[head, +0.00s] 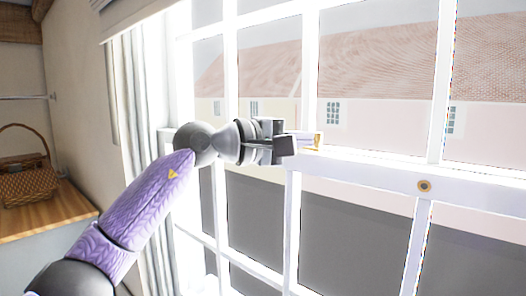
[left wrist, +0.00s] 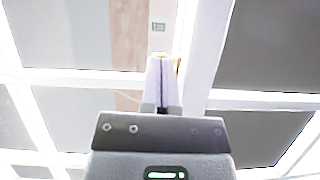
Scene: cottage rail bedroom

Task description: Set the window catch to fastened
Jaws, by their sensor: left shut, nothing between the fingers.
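The window catch (head: 318,147) shows as a small brass-coloured piece on the window's white middle rail, mostly hidden behind my fingertips. My left gripper (head: 308,138) is shut, with its pale fingertips at the catch; I cannot tell whether they touch it. In the left wrist view the shut fingers (left wrist: 162,72) point at the white rail, and a sliver of the brass catch (left wrist: 178,65) shows just right of their tips. Which way the catch is turned cannot be made out. My right gripper is not in view.
A round brass fitting with a dark centre (head: 425,186) sits on the rail to the right. White window bars (head: 309,70) surround the gripper. A curtain (head: 140,110) hangs at left, beyond my arm. A wicker basket (head: 28,180) stands on a wooden top (head: 45,221) at far left.

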